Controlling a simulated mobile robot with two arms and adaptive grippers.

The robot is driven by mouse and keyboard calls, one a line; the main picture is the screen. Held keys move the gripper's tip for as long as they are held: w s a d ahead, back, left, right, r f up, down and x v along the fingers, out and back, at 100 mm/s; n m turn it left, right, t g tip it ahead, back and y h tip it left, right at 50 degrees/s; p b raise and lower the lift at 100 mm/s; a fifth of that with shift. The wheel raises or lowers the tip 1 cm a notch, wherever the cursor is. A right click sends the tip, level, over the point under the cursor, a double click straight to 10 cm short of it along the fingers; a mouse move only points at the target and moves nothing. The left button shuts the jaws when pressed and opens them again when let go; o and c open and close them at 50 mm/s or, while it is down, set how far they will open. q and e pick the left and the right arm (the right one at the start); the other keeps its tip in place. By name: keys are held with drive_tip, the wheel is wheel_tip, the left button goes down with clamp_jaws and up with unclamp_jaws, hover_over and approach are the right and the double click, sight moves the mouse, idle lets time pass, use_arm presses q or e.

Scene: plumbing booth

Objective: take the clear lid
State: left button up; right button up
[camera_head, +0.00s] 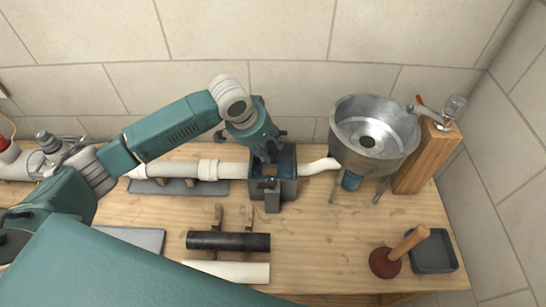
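A dark grey box (285,188) stands on the workbench in line with the white pipe. Its top shows a bluish interior, and I cannot make out a clear lid on it for sure. My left gripper (268,157) points down at the top of this box, with its fingers at or just above the opening. The fingers are small and dark against the box, so I cannot tell whether they are open or shut, or touching anything. My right gripper is not in view.
A metal sink bowl (374,132) stands right of the box, beside a wooden post (428,158) with a tap. A plunger (398,252) and a dark tray (433,251) are at front right. A black pipe (228,241) lies in front. Bench between box and plunger is clear.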

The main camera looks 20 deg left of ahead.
sight(273, 157)
use_arm(q)
drive_tip(key=x, duration=0.3)
drive_tip(key=shift+r+p, duration=0.1)
drive_tip(key=shift+p, duration=0.2)
drive_tip(key=shift+c, duration=0.7)
clamp_jaws()
drive_tip(key=shift+w, duration=0.1)
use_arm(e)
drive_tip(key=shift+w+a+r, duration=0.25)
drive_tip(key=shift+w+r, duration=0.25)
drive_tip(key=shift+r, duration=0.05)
